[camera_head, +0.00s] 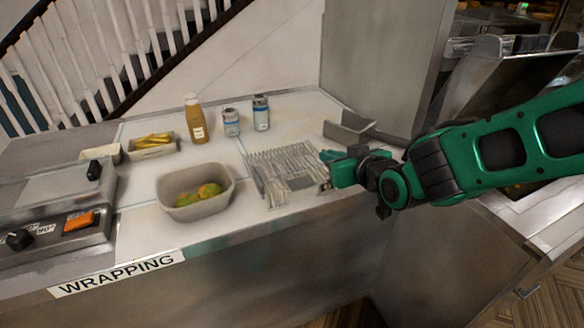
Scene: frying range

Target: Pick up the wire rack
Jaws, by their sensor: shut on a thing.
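The wire rack (283,168) is a silver grid lying at counter level, right of the middle of the white counter. It looks flat, and I cannot tell whether it touches the counter. My gripper (328,170) comes in from the right on my green arm. Its fingers are at the right edge of the rack and are shut on it. The fingertips are small here, and the exact contact is partly hidden.
A beige tub (196,205) with green and orange items stands left of the rack. A sauce bottle (196,119) and two cans (231,122) (261,113) stand behind. A metal tray (349,129) is behind my gripper. The counter's front edge (235,236) is close.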

